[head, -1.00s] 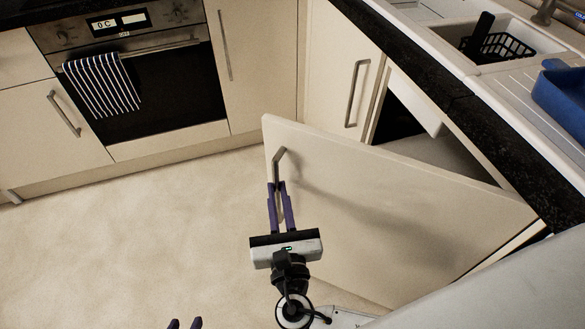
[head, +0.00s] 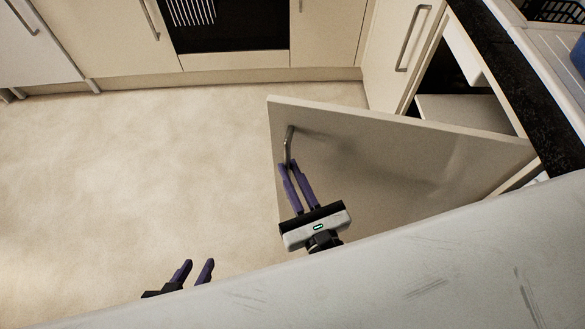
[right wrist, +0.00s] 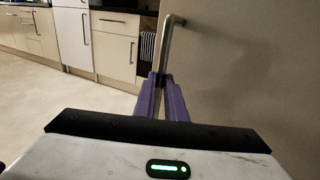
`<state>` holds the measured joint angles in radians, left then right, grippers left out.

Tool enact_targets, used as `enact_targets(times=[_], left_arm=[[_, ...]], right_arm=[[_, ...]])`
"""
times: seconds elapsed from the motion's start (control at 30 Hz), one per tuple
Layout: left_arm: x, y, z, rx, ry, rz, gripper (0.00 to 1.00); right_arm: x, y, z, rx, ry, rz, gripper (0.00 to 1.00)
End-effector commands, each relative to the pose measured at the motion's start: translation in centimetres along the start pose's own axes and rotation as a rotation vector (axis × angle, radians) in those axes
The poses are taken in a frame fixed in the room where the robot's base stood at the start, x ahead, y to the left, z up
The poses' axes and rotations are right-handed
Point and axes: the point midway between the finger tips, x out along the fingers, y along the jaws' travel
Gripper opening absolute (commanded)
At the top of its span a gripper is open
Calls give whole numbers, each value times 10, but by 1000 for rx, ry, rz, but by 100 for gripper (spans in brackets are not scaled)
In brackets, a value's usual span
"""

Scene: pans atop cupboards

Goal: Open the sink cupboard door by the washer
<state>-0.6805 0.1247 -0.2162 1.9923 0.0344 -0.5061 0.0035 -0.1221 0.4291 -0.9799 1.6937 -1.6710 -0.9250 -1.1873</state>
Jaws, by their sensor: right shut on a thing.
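The sink cupboard door (head: 385,160) is a cream panel standing wide open, swung out from the cupboard beneath the sink worktop. Its metal bar handle (head: 289,143) is near the free edge at the left. My right gripper (head: 289,170) is shut on the handle's lower part; the fingers also show around the handle (right wrist: 172,45) in the right wrist view, at fingertips (right wrist: 161,82). My left gripper (head: 198,263) is low in the head view, apart from the door, with its two fingers spread and nothing between them.
The open cupboard interior (head: 465,108) shows behind the door. A closed neighbouring cupboard (head: 390,55) stands left of it. The oven (head: 228,30) and closed units line the back. The floor (head: 130,170) at the left is clear.

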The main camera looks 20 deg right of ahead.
Motion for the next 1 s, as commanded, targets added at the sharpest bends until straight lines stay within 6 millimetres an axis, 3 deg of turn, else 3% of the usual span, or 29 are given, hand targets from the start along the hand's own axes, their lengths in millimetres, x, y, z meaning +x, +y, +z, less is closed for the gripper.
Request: enact_targets(times=[0.3,0.33,0.43,0.77,1.0], left_arm=[[0,0,0,-1,1,-1,31],[0,0,0,0,1,-1,31],[0,0,0,-1,0,-1,31],[-2,0,1,-2,-3,0,31],[-14,0,-11,-7,2,-2,31]], right_arm=[[0,0,0,-2,-1,0,0],[0,0,0,-2,-1,0,16],[0,0,0,-2,-1,0,29],[0,0,2,-1,-1,0,29],[0,0,21,-1,-1,0,29]])
